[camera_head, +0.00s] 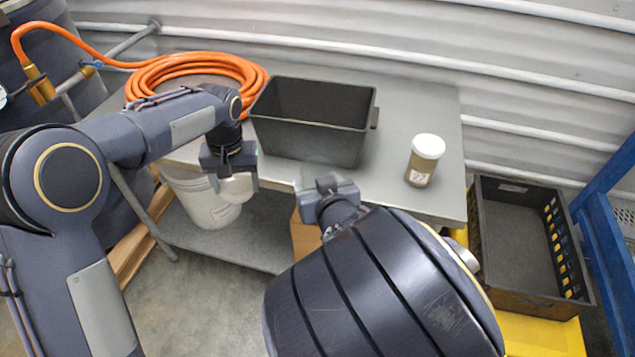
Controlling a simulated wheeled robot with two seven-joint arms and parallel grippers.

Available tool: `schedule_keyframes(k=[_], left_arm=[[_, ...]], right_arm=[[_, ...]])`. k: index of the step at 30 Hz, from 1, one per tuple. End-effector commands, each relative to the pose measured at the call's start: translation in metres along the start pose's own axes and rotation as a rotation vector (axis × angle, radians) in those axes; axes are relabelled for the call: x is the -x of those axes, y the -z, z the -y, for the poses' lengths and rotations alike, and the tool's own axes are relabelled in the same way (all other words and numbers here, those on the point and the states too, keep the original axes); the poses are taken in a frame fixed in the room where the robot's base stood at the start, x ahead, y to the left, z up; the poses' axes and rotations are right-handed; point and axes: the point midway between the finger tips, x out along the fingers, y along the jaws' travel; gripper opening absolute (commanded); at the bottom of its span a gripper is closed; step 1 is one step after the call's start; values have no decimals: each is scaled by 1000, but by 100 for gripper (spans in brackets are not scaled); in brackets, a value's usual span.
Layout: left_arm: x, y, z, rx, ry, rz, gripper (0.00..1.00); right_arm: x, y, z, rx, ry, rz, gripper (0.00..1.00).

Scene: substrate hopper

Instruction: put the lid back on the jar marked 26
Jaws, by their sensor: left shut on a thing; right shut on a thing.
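A brown jar (425,162) with a white lid on stands upright on the grey table; its label seems to read 22, though the digits are small. My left gripper (233,180) is shut on a white round thing that looks like a lid (238,188), held in front of the table's near edge. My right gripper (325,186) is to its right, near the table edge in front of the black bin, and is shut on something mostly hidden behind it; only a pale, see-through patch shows. I cannot read the number 26 anywhere.
A black bin (312,146) stands on the table (400,120), with a coiled orange hose (195,73) to its left. A black crate (525,295) is at the right. A white bucket (205,208) sits below the table. The tabletop around the brown jar is clear.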

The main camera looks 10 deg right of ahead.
Motion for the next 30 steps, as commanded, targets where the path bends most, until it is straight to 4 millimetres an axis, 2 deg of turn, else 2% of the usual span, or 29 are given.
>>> schedule_keyframes(k=[1, 7, 11, 15, 21, 30], left_arm=[[16, 5, -17, -16, -3, -7, 44], [74, 7, -71, -67, -19, -5, 44], [112, -1, -106, -108, -30, -1, 44], [145, -18, -138, -151, -33, 3, 44], [174, -37, -164, -190, -35, 9, 44], [183, -44, -171, -203, -35, 12, 44]], right_arm=[[0, 1, 0, 0, 1, -2, 22], [0, 1, 0, 0, 0, -2, 22], [0, 1, 0, 0, 0, -2, 22], [0, 1, 0, 0, 0, -2, 22], [0, 0, 0, 0, 0, -2, 22], [0, 1, 0, 0, 0, -2, 22]])
